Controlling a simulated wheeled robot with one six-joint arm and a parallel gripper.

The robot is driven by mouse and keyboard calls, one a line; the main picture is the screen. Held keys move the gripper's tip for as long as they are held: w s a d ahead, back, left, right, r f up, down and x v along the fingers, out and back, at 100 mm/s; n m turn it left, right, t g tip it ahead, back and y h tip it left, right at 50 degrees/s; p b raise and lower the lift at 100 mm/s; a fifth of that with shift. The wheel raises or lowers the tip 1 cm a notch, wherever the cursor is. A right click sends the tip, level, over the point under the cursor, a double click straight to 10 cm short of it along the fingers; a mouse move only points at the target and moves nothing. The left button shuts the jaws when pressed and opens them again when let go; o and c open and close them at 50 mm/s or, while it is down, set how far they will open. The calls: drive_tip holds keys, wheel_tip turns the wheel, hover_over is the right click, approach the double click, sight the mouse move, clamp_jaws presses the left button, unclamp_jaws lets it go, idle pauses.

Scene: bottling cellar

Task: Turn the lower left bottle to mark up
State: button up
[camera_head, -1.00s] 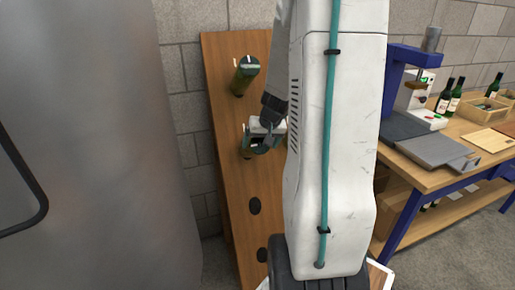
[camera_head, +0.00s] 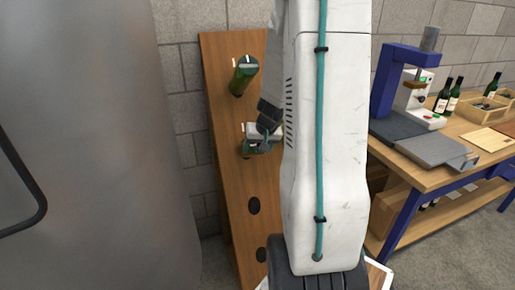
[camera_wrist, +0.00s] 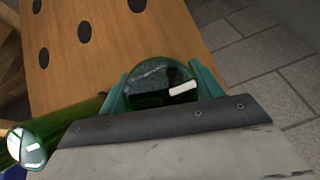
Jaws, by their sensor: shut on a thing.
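The wooden rack board (camera_head: 225,150) leans against the wall and has round holes. The lower left bottle is dark green and sits in the board, mostly hidden by my gripper (camera_head: 262,146) in the head view. In the wrist view its round base (camera_wrist: 150,78) lies between the teal fingers of my gripper (camera_wrist: 162,88), which is shut on it. A white mark on this base lies right of centre, nearly level in that picture. A second green bottle (camera_head: 245,76) sits higher in the board, apart from my gripper. Its base also shows in the wrist view (camera_wrist: 27,148), with white marks.
Lower holes in the board (camera_head: 254,206) are empty. A large grey metal surface (camera_head: 80,120) fills the left side. At right a workbench (camera_head: 425,150) bears a blue-framed device (camera_head: 390,85), bottles and a wooden box. My arm hides the middle.

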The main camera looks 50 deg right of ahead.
drive_tip(key=shift+m, duration=0.3)
drive_tip(key=m+t, duration=0.1)
drive_tip(key=m+y, duration=0.1)
drive_tip(key=m, duration=0.1)
drive_tip(key=shift+w+a+r+t, duration=0.1)
drive_tip(key=shift+w+t, duration=0.05)
drive_tip(key=shift+t, duration=0.25)
drive_tip(key=m+t+y, duration=0.1)
drive_tip(key=m+t, duration=0.1)
drive_tip(key=m, duration=0.1)
drive_tip(key=shift+w+r+m, duration=0.1)
drive_tip(key=shift+m, duration=0.3)
drive_tip(key=m+t, duration=0.1)
drive_tip(key=m, duration=0.1)
drive_tip(key=m+t, duration=0.1)
drive_tip(key=m, duration=0.1)
drive_tip(key=shift+w+r, duration=0.15)
drive_tip(key=shift+w+r+m+t, duration=0.15)
drive_tip(key=shift+m+t, duration=0.85)
drive_tip(key=shift+m, duration=0.8)
drive_tip(key=o, duration=1)
